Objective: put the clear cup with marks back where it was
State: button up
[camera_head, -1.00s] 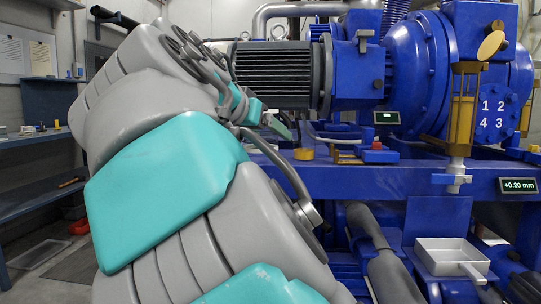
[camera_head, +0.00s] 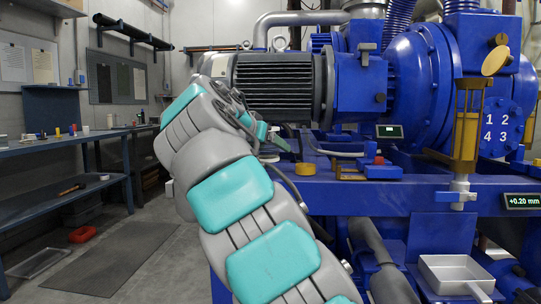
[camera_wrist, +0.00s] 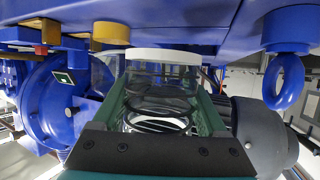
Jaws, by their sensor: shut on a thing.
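My gripper (camera_wrist: 162,105) is shut on a clear cup (camera_wrist: 158,82), which sits between its two dark green fingers in the wrist view. The cup has a pale rim or base at the top of that picture, and dark curved lines show through its wall. I cannot make out its marks. In the head view my gripper (camera_head: 279,143) shows small beside the blue machine, below the ribbed motor, and my arm hides much around it. I cannot make out the cup there.
The blue machine frame (camera_head: 420,194) carries a yellow ring (camera_head: 305,169), a red block (camera_head: 378,161) and an amber cylinder (camera_head: 467,138). A pale square pan (camera_head: 428,262) sits lower right. The ribbed motor (camera_head: 272,88) is close above. A blue bench (camera_head: 60,146) stands left, with open floor before it.

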jog(key=shift+w+a+f+p, duration=0.15)
jog(key=shift+w+p, duration=0.65)
jog(key=shift+w, duration=1.35)
jog(key=shift+f+b, duration=0.8)
jog(key=shift+f, duration=1.05)
jog(key=shift+f, duration=0.15)
jog(key=o, duration=1.4)
jog(key=shift+r, duration=0.25)
jog(key=v, duration=1.2)
jog(key=shift+s+f, duration=0.1)
